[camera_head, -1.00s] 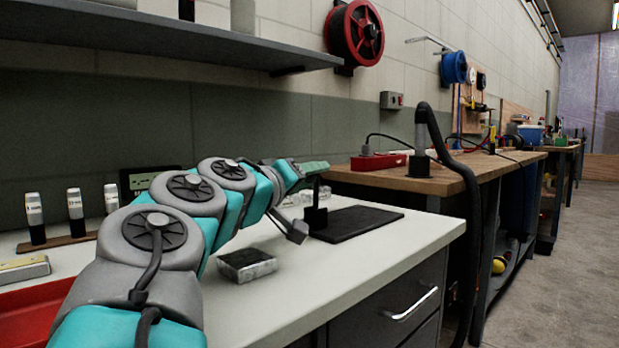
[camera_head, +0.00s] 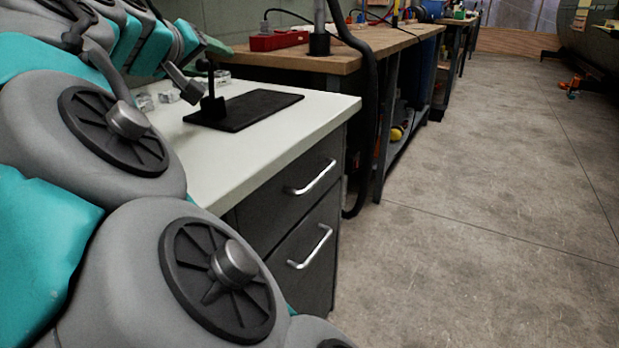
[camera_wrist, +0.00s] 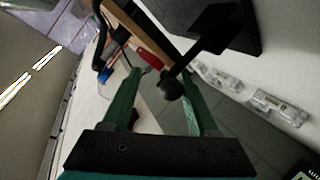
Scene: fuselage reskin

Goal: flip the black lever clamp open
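The black lever clamp (camera_head: 212,104) stands on a flat black plate (camera_head: 262,108) on the white countertop. In the wrist view its dark lever (camera_wrist: 192,67) comes in from the upper right and ends in a round black knob (camera_wrist: 170,89). My gripper (camera_wrist: 157,76) has two green fingers spread apart, with the knob showing between them. I cannot tell whether either finger touches it. In the head view my gripper (camera_head: 214,46) is at the top of the clamp's upright part, and my arm hides the counter's left side.
Small clear parts (camera_head: 168,95) lie behind the plate; they also show in the wrist view (camera_wrist: 278,106). A wooden bench (camera_head: 372,45) with a red box (camera_head: 279,40) and a thick black hose (camera_head: 369,110) stands beyond the counter. The floor at the right is open.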

